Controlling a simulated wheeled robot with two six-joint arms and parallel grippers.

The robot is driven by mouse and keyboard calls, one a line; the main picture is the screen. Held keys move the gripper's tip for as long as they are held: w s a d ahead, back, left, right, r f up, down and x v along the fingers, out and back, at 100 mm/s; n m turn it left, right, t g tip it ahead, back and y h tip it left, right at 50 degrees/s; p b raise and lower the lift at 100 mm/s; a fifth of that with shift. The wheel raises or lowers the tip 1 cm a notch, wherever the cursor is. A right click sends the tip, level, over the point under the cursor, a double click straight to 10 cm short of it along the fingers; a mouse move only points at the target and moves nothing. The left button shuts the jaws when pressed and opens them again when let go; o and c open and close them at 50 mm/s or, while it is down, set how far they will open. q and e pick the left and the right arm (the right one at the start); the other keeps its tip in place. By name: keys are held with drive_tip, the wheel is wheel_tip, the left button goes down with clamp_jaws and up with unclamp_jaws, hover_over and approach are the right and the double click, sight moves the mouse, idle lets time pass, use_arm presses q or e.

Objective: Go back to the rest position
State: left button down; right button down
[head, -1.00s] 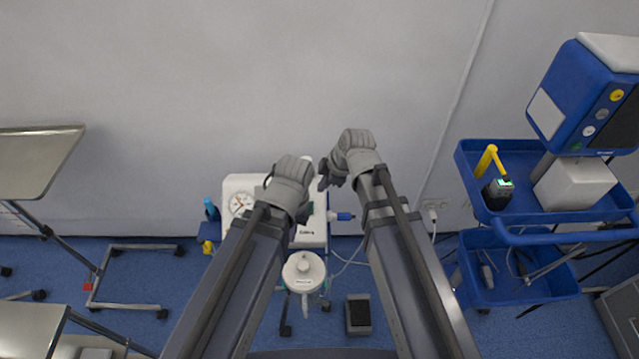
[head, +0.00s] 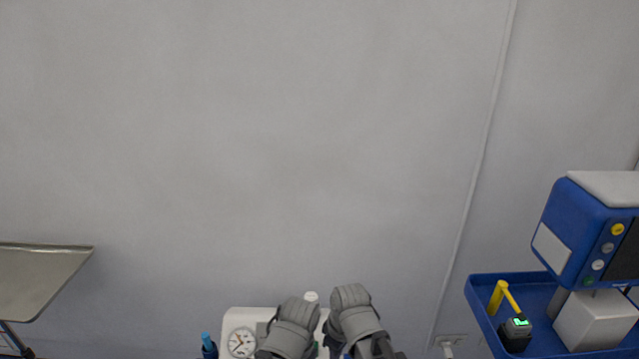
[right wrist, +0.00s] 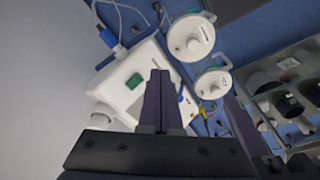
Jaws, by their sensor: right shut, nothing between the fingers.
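My left gripper (head: 289,328) is low in the head view, in front of a white machine; its fingers are hidden behind the grey wrist, so its opening does not show. My right gripper (head: 335,338) is close beside it on the right, with only a bit of its dark fingers showing there. In the right wrist view the right gripper's dark fingers (right wrist: 158,82) are together and hold nothing. They appear in front of the white machine (right wrist: 126,88) with a green switch, and I cannot tell the gap between them.
The machine's gauge (head: 241,342) shows left of my arms. White-lidded canisters (right wrist: 190,38) stand by the machine. A blue cart (head: 482,296) carries a blue monitor (head: 585,225) and a yellow-handled device (head: 514,334) at right. A metal tray table (head: 40,278) is at left. The wall (head: 280,150) above is bare.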

drive_tip(key=s+d+m+g+h, duration=0.1)
drive_tip(key=s+d+m+h, duration=0.1)
drive_tip(key=s+m, duration=0.4)
drive_tip(key=shift+m, duration=0.3)
drive_tip(key=shift+d, duration=0.1)
idle(0.6)
